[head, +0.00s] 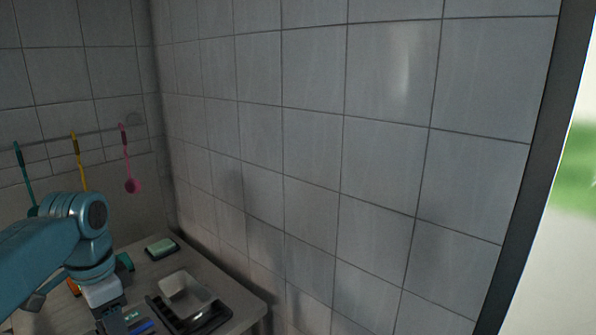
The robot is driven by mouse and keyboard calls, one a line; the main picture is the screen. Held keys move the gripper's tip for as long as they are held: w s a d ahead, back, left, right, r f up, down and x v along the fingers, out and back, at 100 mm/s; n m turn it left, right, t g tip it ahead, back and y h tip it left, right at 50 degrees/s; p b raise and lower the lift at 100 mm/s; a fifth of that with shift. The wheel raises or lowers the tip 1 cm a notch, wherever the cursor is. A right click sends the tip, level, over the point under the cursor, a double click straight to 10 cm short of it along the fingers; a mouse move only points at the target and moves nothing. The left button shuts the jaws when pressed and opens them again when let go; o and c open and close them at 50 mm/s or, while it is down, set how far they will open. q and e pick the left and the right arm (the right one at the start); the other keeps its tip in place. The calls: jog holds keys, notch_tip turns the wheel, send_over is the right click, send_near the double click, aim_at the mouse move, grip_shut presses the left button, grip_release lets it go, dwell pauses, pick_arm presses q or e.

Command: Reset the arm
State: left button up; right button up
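My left arm comes in from the left edge in the head view, bent at a teal joint over the counter. My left gripper (110,316) points down at the bottom edge of the view, below a white wrist part. Its fingertips are cut off or too dark to make out, so I cannot tell whether it is open or holds anything. My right arm and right gripper are not in view.
The counter (228,288) holds a pale rectangular container (186,294), a dark tray or rack (207,322) and a green-topped sponge-like block (161,248). Utensils, including a pink ladle (130,184), hang from a rail. A tiled wall (300,150) bounds the counter; a bright opening lies far right.

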pick_arm(q)
jog(key=d+f+n+h, duration=0.1)
jog(key=d+f, duration=0.3)
jog(key=f, duration=0.6)
jog(key=s+d+f+n+h, duration=0.1)
jog(key=d+f, duration=0.3)
jog(key=f, duration=0.5)
jog(key=d+f+n+h, duration=0.1)
jog(key=d+f, duration=0.4)
jog(key=f, duration=0.5)
jog(key=s+d+f+n, duration=0.3)
jog(key=s+f, duration=0.3)
jog(key=s, duration=0.3)
jog(key=s+d+f+n+h, duration=0.1)
jog(key=s+d+f+n, duration=0.3)
jog(key=s+f, duration=0.3)
jog(key=s, duration=0.3)
jog(key=shift+t, duration=0.3)
